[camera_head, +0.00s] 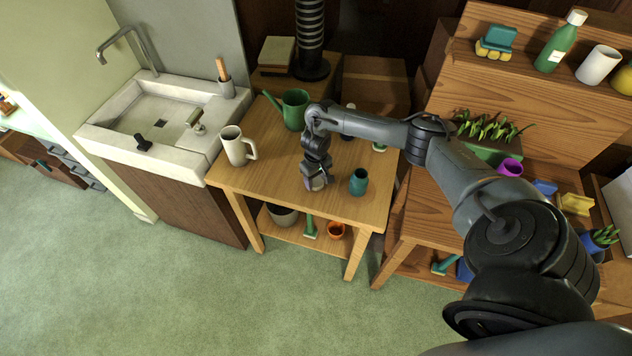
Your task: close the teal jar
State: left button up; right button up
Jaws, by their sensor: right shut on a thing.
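The teal jar (358,182) stands upright on the wooden table, near its front right part. Its top looks open, with no lid seen on it. My right gripper (316,181) points down just left of the jar, apart from it. It is shut on a small round, lid-like thing (317,185) low over the table top. The gripper hides part of this thing, and I cannot tell whether it touches the table. My left gripper is not in view.
A cream mug (236,146) stands at the table's left and a green watering can (294,109) at its back. My right arm crosses over the table's right side. A sink (115,140) is at left, and wooden shelves with several items (520,75) at right. The table's front (270,180) is clear.

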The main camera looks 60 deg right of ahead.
aim_at(316, 180)
jog(key=shift+r, duration=0.15)
jog(key=shift+r, duration=0.6)
notch_tip(316, 180, up, 3)
jog(key=shift+f, duration=0.15)
jog(key=s+a+r, duration=0.1)
jog(key=s+r, duration=0.1)
jog(key=s, duration=0.1)
jog(key=s+a+r, duration=0.2)
jog(key=s, duration=0.2)
jog(key=s+a+r, duration=0.1)
jog(key=s+r, duration=0.1)
jog(key=s, duration=0.1)
jog(key=shift+s+a+r, duration=0.3)
jog(key=shift+a+r, duration=0.1)
